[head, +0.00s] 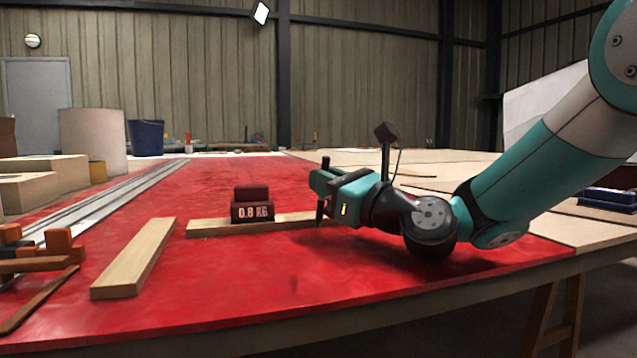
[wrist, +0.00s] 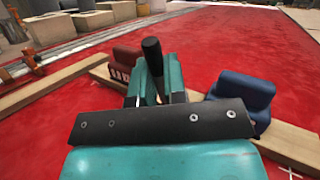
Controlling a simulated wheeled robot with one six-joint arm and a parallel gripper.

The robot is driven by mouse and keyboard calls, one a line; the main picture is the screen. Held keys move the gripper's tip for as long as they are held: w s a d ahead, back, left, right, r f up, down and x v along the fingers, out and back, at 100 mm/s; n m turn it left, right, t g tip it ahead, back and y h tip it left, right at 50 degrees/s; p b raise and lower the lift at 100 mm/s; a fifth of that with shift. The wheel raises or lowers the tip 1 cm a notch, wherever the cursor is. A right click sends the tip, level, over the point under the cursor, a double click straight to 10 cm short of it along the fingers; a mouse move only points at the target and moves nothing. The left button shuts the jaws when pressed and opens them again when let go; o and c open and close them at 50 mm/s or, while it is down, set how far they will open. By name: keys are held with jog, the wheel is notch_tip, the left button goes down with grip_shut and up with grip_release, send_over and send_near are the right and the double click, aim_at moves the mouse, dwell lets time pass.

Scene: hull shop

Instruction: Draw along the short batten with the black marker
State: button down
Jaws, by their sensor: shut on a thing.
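My gripper (head: 322,196) is shut on the black marker (head: 325,162), which stands about upright in the jaws. The marker's top also shows in the wrist view (wrist: 152,56). Its lower end is close to the near side of a pale wooden batten (head: 215,228); I cannot tell whether it touches the red sheet. This batten runs left to right and passes behind my gripper; it also shows in the wrist view (wrist: 292,143). A second pale batten (head: 135,260) lies apart at the left, running in depth. I cannot tell for sure which is the short one.
A dark red weight (head: 252,211) marked 0.8 KG sits on the crosswise batten. A blue weight (wrist: 243,97) sits on it too, right of the marker in the wrist view. The red sheet (head: 300,285) in front is clear.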

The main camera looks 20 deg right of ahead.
jog(key=shift+d, duration=0.3)
jog(key=shift+d, duration=0.1)
jog(key=shift+d, duration=0.65)
jog(key=shift+d, duration=0.2)
jog(key=shift+d, duration=0.5)
jog(key=shift+d, duration=0.15)
jog(key=shift+d, duration=0.6)
jog(key=shift+d, duration=0.1)
jog(key=shift+d, duration=0.65)
